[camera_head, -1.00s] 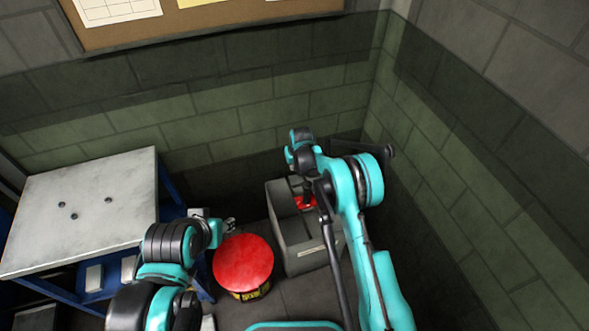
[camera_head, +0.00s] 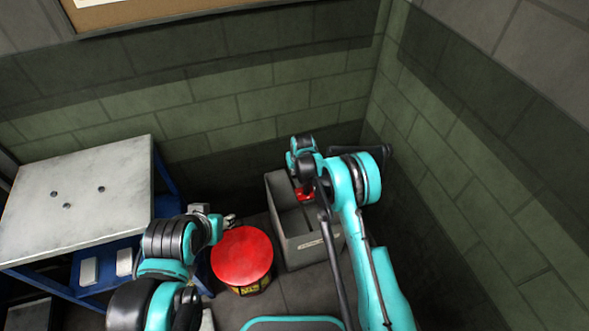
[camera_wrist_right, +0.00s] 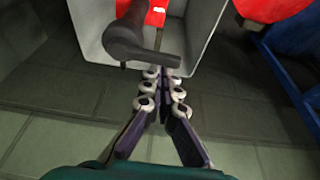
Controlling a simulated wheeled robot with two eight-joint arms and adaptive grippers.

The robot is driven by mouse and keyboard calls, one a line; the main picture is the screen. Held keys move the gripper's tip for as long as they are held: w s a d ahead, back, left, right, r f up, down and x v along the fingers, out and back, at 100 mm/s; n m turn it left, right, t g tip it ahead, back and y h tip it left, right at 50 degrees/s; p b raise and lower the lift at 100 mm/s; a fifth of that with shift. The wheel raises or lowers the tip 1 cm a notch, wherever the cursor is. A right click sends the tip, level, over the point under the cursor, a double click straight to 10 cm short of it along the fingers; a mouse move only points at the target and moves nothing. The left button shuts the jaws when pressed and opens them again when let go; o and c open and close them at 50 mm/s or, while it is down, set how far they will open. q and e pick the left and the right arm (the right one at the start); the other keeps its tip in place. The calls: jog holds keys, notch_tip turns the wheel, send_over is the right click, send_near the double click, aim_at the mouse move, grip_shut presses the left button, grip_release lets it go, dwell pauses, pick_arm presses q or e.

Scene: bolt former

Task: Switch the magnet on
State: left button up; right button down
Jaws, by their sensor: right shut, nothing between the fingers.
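A small red part (camera_head: 303,194), which looks like the magnet, sits in the grey open bin (camera_head: 306,252) in the head view. In the right wrist view the red part (camera_wrist_right: 156,12) shows at the top edge, with a dark round-ended lever (camera_wrist_right: 124,42) in front of it. My right gripper (camera_wrist_right: 161,76) is shut and empty, its fingertips by the bin's edge, just below the lever in the picture. In the head view my right wrist hides it. My left gripper (camera_head: 229,220) is small beside the red drum; its opening is unclear.
A red-topped drum (camera_head: 241,256) stands left of the bin. A blue-framed table with a pale top (camera_head: 120,165) stands at the left. Brick walls (camera_head: 230,105) close the corner behind and to the right.

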jog(key=shift+s+n, duration=0.3)
jog(key=shift+n, duration=0.4)
jog(key=shift+s+d+n+y+b, duration=0.1)
jog(key=shift+s+n+y+b, duration=0.35)
jog(key=shift+n, duration=0.45)
jog(key=s+d+n+g, duration=0.1)
jog(key=n, duration=0.3)
jog(key=s+d+n+g+y+b, duration=0.1)
jog(key=n, duration=0.3)
jog(key=s+d+n+g+y, duration=0.1)
jog(key=n, duration=0.3)
jog(key=shift+s+d+g+b, duration=0.2)
jog(key=shift+d+g+b, duration=0.1)
jog(key=shift+g+b, duration=0.1)
jog(key=shift+w, duration=0.15)
jog(key=shift+w, duration=0.65)
